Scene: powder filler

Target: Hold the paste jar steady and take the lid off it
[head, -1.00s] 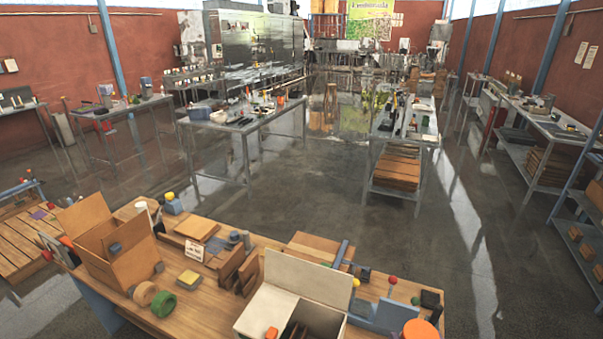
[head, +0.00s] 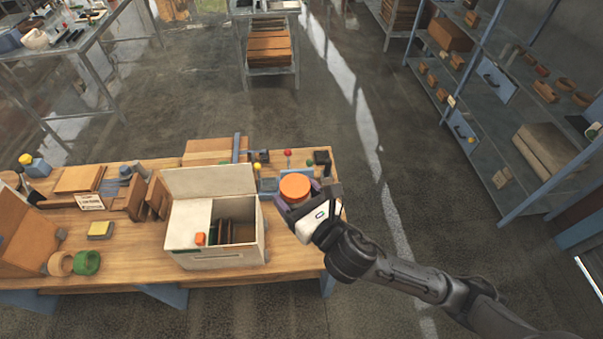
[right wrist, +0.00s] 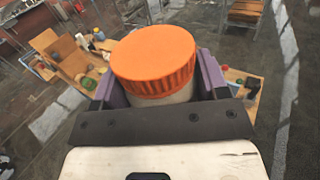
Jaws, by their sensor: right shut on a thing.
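The paste jar (right wrist: 160,97) has a pale body and a wide orange ribbed lid (right wrist: 153,52), which sits on top of it in the right wrist view. The orange lid also shows in the head view (head: 295,187) at the right end of the workbench. My right gripper (head: 294,200) is shut on the jar's body just below the lid. Its purple fingers (right wrist: 157,88) stand on either side of the jar. The jar is upright or nearly so; whether it touches the bench cannot be told. My left gripper is in neither view.
The wooden workbench (head: 130,262) holds an open white box (head: 190,250) left of the jar. Small knobs and blocks stand behind the jar. A cardboard box (head: 25,245) and green and tan rings (head: 87,262) lie at the left. Shelving (head: 490,120) stands at the far right.

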